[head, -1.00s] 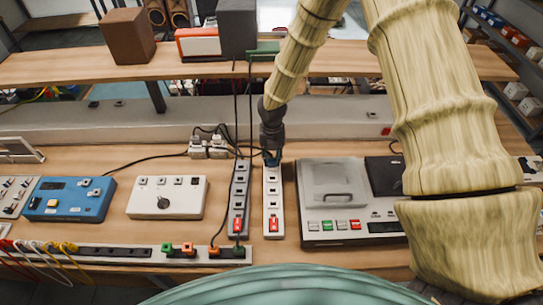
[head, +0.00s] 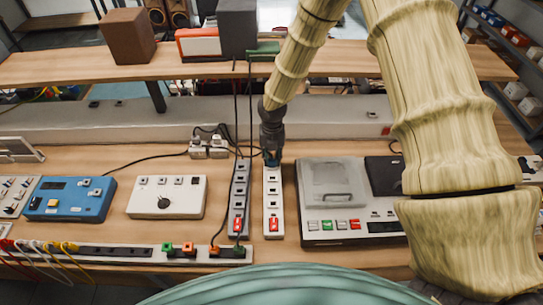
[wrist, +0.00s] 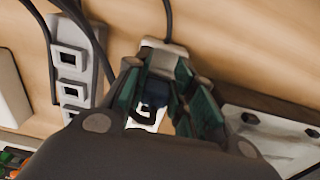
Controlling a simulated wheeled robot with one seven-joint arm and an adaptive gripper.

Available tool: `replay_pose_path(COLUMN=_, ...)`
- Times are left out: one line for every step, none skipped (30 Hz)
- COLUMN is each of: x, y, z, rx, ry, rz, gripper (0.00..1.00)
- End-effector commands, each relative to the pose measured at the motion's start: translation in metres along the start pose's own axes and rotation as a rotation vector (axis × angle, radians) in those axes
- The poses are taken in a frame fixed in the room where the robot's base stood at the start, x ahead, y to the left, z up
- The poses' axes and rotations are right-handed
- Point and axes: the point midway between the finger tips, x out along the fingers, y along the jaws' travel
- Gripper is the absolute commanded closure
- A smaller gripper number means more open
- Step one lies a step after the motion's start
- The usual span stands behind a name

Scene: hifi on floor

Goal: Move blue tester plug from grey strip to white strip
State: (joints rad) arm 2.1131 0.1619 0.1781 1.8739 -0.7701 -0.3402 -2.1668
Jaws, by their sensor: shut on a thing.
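The white strip (head: 273,203) lies on the bench with a red switch at its near end. The grey strip (head: 239,200) lies just left of it, also with a red switch. My gripper (head: 271,158) points down at the far end of the white strip. It is shut on the blue tester plug (wrist: 155,92), which shows between the green-padded fingers (wrist: 160,100) in the wrist view. The plug is at the far end of the white strip (wrist: 166,57); whether it is seated in a socket is hidden. The grey strip (wrist: 74,55) shows open sockets.
A grey device with a lid (head: 333,185) stands close on the right. A white box with a dial (head: 167,197) and a blue box (head: 70,199) stand left. Black cables hang beside the strips.

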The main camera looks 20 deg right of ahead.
Motion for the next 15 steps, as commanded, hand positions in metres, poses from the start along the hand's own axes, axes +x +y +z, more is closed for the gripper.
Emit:
replay_pose_path(x=-0.0004, y=0.0001, z=0.0014, rx=0.0, ry=-0.003, rz=0.001, gripper=1.0)
replay_pose_path(x=-0.0004, y=0.0001, z=0.0014, rx=0.0, ry=-0.003, rz=0.001, gripper=1.0)
replay_pose_path(x=-0.0003, y=0.0001, z=0.0014, rx=0.0, ry=-0.003, rz=0.001, gripper=1.0)
replay_pose_path(x=-0.0003, y=0.0001, z=0.0014, rx=0.0, ry=-0.003, rz=0.001, gripper=1.0)
replay_pose_path(x=-0.0003, y=0.0001, z=0.0014, rx=0.0, ry=-0.002, rz=0.001, gripper=1.0)
replay_pose_path(x=-0.0003, y=0.0001, z=0.0014, rx=0.0, ry=-0.003, rz=0.001, gripper=1.0)
replay_pose_path(x=-0.0003, y=0.0001, z=0.0014, rx=0.0, ry=-0.003, rz=0.001, gripper=0.72)
replay_pose_path(x=-0.0003, y=0.0001, z=0.0013, rx=0.0, ry=-0.002, rz=0.001, gripper=0.66)
replay_pose_path(x=-0.0002, y=0.0001, z=0.0012, rx=0.0, ry=-0.002, rz=0.001, gripper=0.59)
replay_pose_path(x=-0.0002, y=0.0, z=0.0011, rx=0.0, ry=-0.002, rz=0.001, gripper=0.53)
replay_pose_path(x=-0.0001, y=0.0, z=0.001, rx=0.0, ry=-0.002, rz=0.001, gripper=0.5)
replay_pose_path(x=-0.0001, y=0.0, z=0.0009, rx=0.0, ry=-0.002, rz=0.0, gripper=0.5)
replay_pose_path(x=-0.0001, y=0.0, z=0.0008, rx=0.0, ry=-0.001, rz=0.0, gripper=0.5)
replay_pose_path(x=-0.0001, y=-0.0001, z=0.0007, rx=0.0, ry=-0.001, rz=0.0, gripper=0.5)
replay_pose_path(x=0.0, y=-0.0001, z=0.0006, rx=0.0, ry=-0.001, rz=0.0, gripper=0.5)
